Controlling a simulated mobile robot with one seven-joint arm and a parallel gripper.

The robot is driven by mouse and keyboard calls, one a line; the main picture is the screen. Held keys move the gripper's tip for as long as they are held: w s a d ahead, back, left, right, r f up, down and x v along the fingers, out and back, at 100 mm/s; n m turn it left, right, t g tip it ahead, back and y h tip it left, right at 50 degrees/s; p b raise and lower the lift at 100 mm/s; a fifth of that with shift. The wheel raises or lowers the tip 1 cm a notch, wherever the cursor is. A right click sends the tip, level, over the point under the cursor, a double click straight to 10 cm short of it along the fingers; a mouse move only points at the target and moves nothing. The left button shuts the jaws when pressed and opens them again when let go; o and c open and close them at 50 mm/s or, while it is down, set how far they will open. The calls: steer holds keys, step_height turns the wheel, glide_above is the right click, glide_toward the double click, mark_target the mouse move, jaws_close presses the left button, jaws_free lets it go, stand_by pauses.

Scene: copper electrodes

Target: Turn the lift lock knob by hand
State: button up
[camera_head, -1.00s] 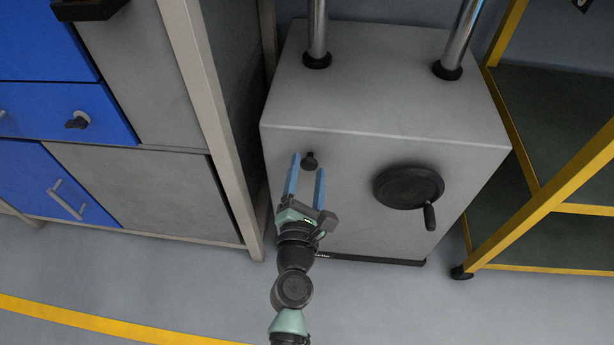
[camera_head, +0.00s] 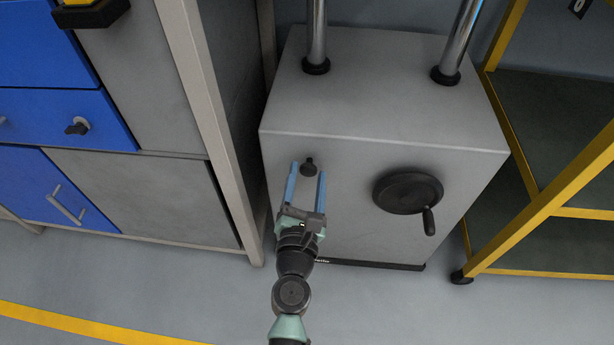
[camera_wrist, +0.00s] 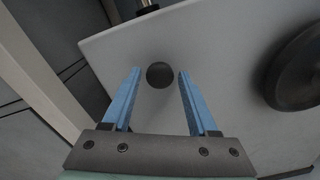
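The lift lock knob (camera_head: 308,166) is a small black knob on the front face of the grey lift cabinet (camera_head: 390,95). In the wrist view the knob (camera_wrist: 160,75) shows as a dark round disc just beyond the fingertips, about midway between them. My gripper (camera_head: 307,168) is open, with its two blue fingers pointing at the knob, one on each side in the picture. In the wrist view my gripper (camera_wrist: 159,72) shows a clear gap between each finger and the knob. How far the tips are from the cabinet face is hard to tell.
A black handwheel (camera_head: 408,192) with a crank handle sits right of the knob. Two chrome columns (camera_head: 317,35) rise from the cabinet top. A grey-framed bench with blue drawers (camera_head: 60,118) stands close on the left. A yellow-framed rack (camera_head: 545,205) stands on the right.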

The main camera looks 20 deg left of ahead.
steer(key=shift+o, duration=0.3)
steer(key=shift+s+d, duration=0.1)
steer(key=shift+s, duration=0.2)
steer(key=shift+v, duration=2.7)
steer(key=b+v, duration=0.4)
steer(key=v, duration=0.9)
steer(key=shift+b, duration=0.4)
steer(key=shift+r, duration=0.1)
